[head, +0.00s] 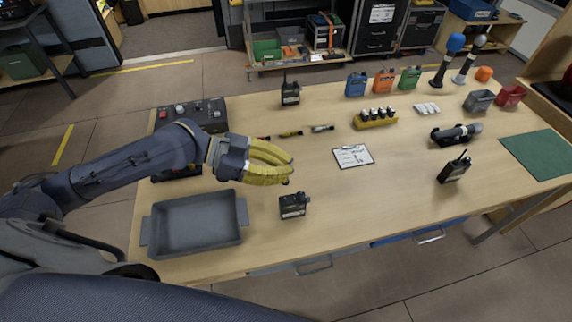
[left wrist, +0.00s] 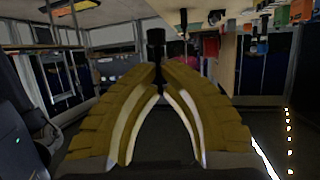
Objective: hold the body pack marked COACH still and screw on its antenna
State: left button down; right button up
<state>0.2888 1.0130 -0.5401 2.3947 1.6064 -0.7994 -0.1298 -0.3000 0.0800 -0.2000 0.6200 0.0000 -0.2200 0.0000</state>
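A black body pack (head: 293,206) with a pale label stands on the near part of the table, with no long antenna visible on its top. The label is too small to read. My left gripper (head: 290,173) is just above and behind it, apart from it. In the left wrist view its yellow fingers (left wrist: 157,75) come together at the tips on a small dark piece (left wrist: 156,45), which looks like an antenna. Two more body packs with antennas stand at the back (head: 290,95) and at the right (head: 454,169). My right gripper is not in view.
A grey tray (head: 197,223) stands at the near left. Several short slim pieces (head: 291,133) lie behind the gripper. The table right of the front pack is clear.

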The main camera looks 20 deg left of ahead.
pick_arm(q)
jog(key=shift+m+g, duration=0.4)
jog(key=shift+g, duration=0.1)
jog(key=shift+a+m+g, duration=0.1)
jog(key=shift+m+g, duration=0.3)
jog(key=shift+f, duration=2.55)
jog(key=shift+r, duration=0.8)
